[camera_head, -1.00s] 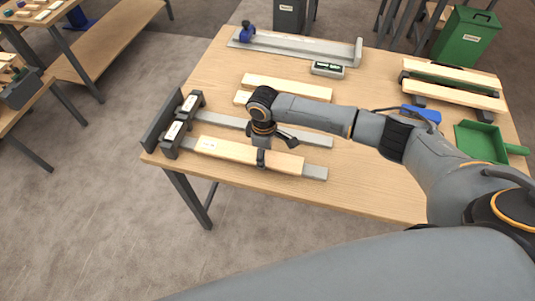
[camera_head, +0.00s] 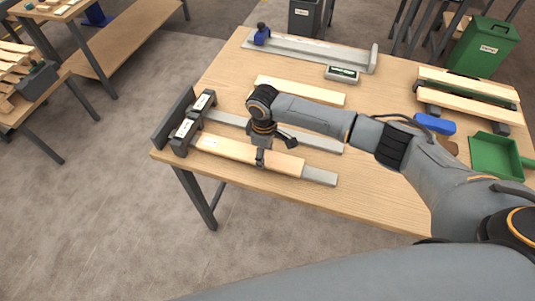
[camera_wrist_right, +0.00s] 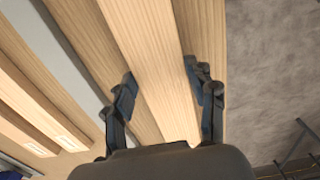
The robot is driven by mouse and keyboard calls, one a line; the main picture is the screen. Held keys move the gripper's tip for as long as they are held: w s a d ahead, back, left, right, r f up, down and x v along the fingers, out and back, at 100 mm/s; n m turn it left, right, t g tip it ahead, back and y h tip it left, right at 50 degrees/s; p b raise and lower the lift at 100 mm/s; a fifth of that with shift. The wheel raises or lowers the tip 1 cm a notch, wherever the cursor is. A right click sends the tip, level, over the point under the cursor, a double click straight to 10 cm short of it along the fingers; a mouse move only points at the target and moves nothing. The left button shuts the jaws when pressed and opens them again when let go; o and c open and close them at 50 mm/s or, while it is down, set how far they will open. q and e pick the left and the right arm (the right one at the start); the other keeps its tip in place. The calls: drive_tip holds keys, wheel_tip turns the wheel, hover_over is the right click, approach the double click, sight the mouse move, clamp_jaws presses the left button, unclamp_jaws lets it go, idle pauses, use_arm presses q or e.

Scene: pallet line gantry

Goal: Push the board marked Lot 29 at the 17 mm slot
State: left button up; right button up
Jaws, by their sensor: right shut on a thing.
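A pale wooden board (camera_head: 245,152) lies flat along the front grey rail (camera_head: 321,177), with a small label near its left end too small to read. My right gripper (camera_head: 260,160) is shut on this board near its right part. In the right wrist view the board (camera_wrist_right: 150,50) runs between the two fingers (camera_wrist_right: 160,86). At the left stands a dark gauge with two labelled blocks, the front one (camera_head: 184,133) and the rear one (camera_head: 204,103); their markings are unreadable. The board's left end is at the front block; how far it enters is unclear. My left gripper is out of view.
A second grey rail (camera_head: 320,141) lies bare behind the board. Loose boards (camera_head: 300,90), a small display box (camera_head: 341,75) and a long grey fixture (camera_head: 315,50) lie farther back. A blue object (camera_head: 434,124) and green tray (camera_head: 492,156) are at right.

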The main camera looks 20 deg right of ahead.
sight(242, 150)
drive_tip(key=shift+w+a+f+b, duration=0.15)
drive_tip(key=shift+w+a+b, duration=0.35)
drive_tip(key=shift+a, duration=0.4)
drive_tip(key=shift+w+a, duration=0.15)
drive_tip(key=shift+a, duration=0.05)
drive_tip(key=shift+w+a+b, duration=0.4)
drive_tip(key=shift+w+a, duration=0.1)
drive_tip(key=shift+a, duration=0.25)
drive_tip(key=shift+w+a, duration=0.2)
drive_tip(key=shift+a, duration=0.1)
drive_tip(key=shift+w+a+b, duration=0.65)
drive_tip(key=shift+a+b, duration=0.3)
drive_tip(key=shift+w, duration=0.1)
